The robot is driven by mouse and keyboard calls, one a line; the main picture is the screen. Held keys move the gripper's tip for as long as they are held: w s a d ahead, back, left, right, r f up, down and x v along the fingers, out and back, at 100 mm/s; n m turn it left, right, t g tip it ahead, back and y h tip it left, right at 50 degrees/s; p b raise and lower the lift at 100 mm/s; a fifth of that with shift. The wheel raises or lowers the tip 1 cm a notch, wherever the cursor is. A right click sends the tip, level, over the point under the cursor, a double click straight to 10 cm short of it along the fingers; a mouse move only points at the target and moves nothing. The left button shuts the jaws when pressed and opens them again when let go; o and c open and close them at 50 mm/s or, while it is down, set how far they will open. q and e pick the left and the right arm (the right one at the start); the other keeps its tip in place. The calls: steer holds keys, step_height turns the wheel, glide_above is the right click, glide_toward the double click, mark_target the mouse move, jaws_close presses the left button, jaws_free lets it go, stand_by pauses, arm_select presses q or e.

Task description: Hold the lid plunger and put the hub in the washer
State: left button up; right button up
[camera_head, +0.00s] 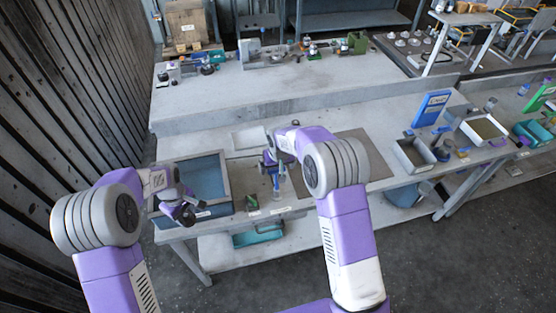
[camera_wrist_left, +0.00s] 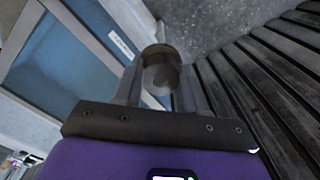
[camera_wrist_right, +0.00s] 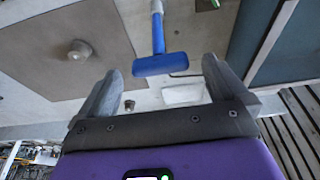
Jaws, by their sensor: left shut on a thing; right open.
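My left gripper (camera_head: 180,206) is shut on a dark, round, hollow-looking part, apparently the hub (camera_wrist_left: 161,70). It holds this part near the front left corner of the blue-topped grey box, apparently the washer (camera_head: 222,211); the washer also shows in the left wrist view (camera_wrist_left: 65,62). In the head view, the plunger (camera_head: 275,180) is partly hidden by my right gripper.
A brown mat (camera_head: 372,158) lies right of the plunger, with a small grey round part (camera_wrist_right: 80,50) on it. A white tray (camera_head: 250,138) is behind the washer. A small green and black item (camera_head: 251,201) sits near the front edge. Grey bins stand further right.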

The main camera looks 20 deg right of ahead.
steer(key=shift+x, duration=1.35)
steer(key=shift+c, duration=0.3)
